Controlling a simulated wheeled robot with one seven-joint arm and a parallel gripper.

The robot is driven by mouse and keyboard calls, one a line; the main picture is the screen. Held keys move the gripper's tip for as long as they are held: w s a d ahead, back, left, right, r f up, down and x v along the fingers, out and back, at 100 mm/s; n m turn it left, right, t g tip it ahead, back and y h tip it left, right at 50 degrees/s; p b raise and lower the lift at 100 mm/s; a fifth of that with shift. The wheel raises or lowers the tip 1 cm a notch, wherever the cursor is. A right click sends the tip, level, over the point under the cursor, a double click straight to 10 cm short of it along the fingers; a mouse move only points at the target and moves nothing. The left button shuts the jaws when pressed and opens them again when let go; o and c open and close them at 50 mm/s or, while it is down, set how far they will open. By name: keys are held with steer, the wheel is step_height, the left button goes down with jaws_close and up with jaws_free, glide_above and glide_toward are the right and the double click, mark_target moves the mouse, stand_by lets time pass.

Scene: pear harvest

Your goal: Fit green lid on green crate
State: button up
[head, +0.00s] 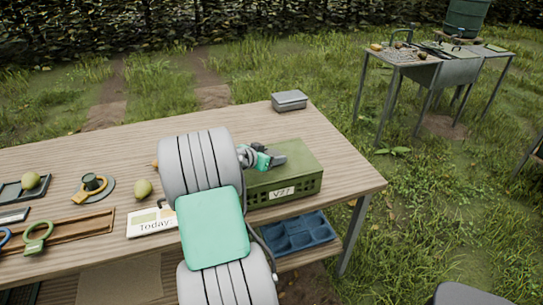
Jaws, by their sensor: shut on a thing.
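The green crate (303,188) stands on the wooden table toward its right end, with a white label on its front side. The flat green lid (302,164) lies over the crate's top and looks level with its rim. Whether it is fully seated all round I cannot tell. My gripper (274,160) is over the left part of the lid, shut on it. My arm hides the left end of the crate and lid and much of the contact.
A small grey box (289,101) stands behind the crate at the table's back edge. A pear (143,189), a "Today" card (150,222) and a tool tray (70,232) lie to the left. A blue divided tray (298,233) sits on the lower shelf.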

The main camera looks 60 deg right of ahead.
steer(key=shift+f, duration=0.1)
steer(key=o, duration=1.2)
steer(key=shift+o, duration=0.2)
step_height(320, 180, up, 5)
steer(key=p, duration=0.1)
glide_above(253, 177)
steer(key=shift+d, duration=0.1)
